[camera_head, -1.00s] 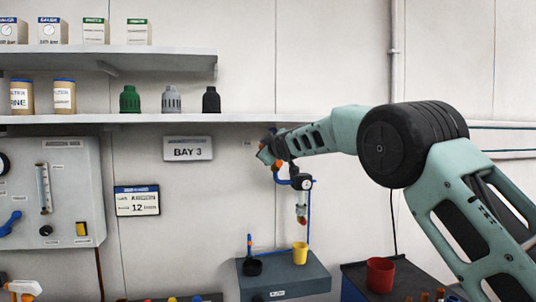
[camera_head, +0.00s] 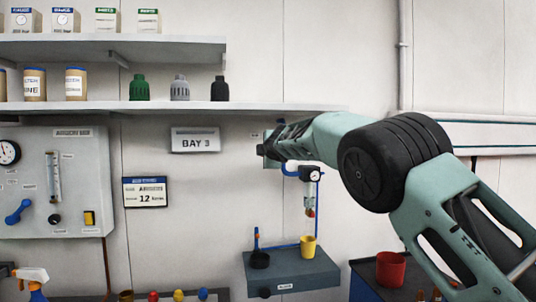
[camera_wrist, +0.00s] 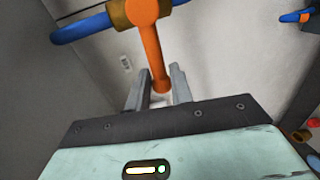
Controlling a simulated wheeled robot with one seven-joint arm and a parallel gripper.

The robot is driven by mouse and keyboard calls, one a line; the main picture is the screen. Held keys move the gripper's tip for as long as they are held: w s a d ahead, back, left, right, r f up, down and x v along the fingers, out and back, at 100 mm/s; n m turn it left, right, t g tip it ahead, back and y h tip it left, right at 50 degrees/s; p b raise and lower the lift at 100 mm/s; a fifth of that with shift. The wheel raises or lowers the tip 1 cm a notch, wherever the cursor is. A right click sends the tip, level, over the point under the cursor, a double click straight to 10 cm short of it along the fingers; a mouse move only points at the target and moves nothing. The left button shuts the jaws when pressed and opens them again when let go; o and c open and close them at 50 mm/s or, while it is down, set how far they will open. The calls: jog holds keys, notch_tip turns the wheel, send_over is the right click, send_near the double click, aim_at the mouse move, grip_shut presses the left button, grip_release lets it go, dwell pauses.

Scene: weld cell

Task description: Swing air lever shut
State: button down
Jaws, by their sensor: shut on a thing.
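The orange lever (camera_wrist: 152,55) runs down from a brass-coloured valve body (camera_wrist: 122,14) on a blue pipe (camera_wrist: 84,26) in the wrist view. My gripper (camera_wrist: 159,84) has one finger on each side of the lever's lower end and is shut on it. In the head view my arm's end reaches the wall just above the blue pipe (camera_head: 290,173), left of a round gauge (camera_head: 315,176) and a clear bowl (camera_head: 309,198). The lever and fingertips are hidden there behind my wrist.
A red cup (camera_head: 390,268) is at the right. Above is a shelf (camera_head: 150,106) with bottles. A wall panel (camera_head: 85,190) with a blue handle (camera_head: 18,211) is at the left.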

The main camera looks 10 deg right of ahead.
jog(key=shift+a+f, duration=0.1)
jog(key=shift+f, duration=0.25)
jog(key=c, duration=1.4)
grip_release()
jog(key=shift+r, duration=0.1)
jog(key=s+r+b, duration=0.1)
jog(key=s+b, duration=0.2)
jog(key=s, duration=0.2)
jog(key=s+r+b, duration=0.1)
jog(key=s+b, duration=0.3)
jog(key=s, duration=0.2)
jog(key=s+r+b, duration=0.1)
jog(key=s+b, duration=0.2)
jog(key=s, duration=0.3)
jog(key=shift+r, duration=0.15)
